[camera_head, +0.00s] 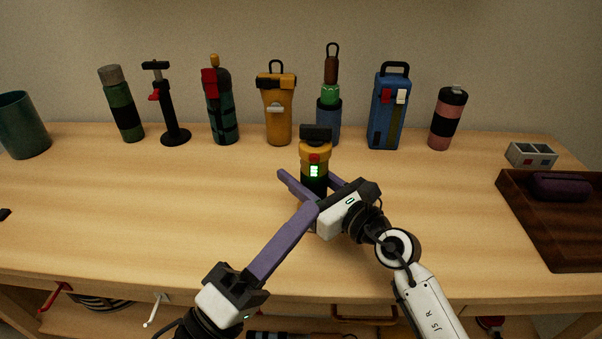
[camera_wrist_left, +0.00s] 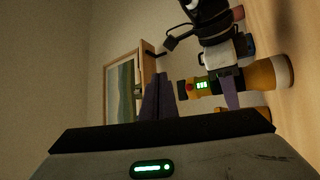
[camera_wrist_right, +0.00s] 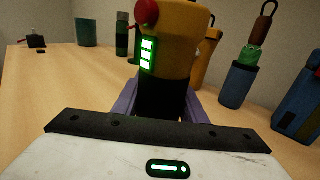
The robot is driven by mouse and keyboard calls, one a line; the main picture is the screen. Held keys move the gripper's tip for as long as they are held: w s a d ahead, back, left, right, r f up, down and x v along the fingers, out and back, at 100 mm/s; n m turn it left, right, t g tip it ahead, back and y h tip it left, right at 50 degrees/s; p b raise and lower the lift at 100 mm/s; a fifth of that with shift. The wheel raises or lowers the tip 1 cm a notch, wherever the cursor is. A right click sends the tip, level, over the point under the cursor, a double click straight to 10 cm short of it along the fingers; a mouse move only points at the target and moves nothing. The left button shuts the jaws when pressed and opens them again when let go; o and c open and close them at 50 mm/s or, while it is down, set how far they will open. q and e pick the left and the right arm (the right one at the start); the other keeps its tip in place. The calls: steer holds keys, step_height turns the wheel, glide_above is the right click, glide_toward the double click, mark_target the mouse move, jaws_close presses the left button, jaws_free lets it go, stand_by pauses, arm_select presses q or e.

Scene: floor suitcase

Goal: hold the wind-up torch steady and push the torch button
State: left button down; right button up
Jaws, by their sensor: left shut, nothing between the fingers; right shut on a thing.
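The wind-up torch (camera_head: 316,155) stands upright on the table, yellow and black with a dark top. Its red button (camera_head: 314,158) sits above a green-lit indicator (camera_head: 314,171) on the side facing me. My right gripper (camera_head: 307,177) is shut on the torch's dark lower body. In the right wrist view the torch (camera_wrist_right: 178,45) rises between the purple fingers, with the red button (camera_wrist_right: 147,12) at its upper left. My left gripper (camera_head: 312,207) is shut and empty in front of the torch.
A row of items stands behind, including a yellow flask (camera_head: 278,112), a blue case (camera_head: 388,112) and a pink bottle (camera_head: 447,120). A dark wooden tray (camera_head: 545,230) lies at right, a teal cup (camera_head: 22,125) at left.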

arm_select(q)
steer(key=w, duration=0.8)
steer(key=shift+w+d, duration=0.2)
steer(key=shift+w, duration=0.1)
steer(key=shift+w, duration=0.1)
stand_by(1.8)
steer(key=shift+w, duration=0.35)
steer(key=shift+w, duration=0.2)
stand_by(0.4)
steer(key=shift+s, duration=0.7)
steer(key=s, duration=0.6)
steer(key=shift+a, duration=0.15)
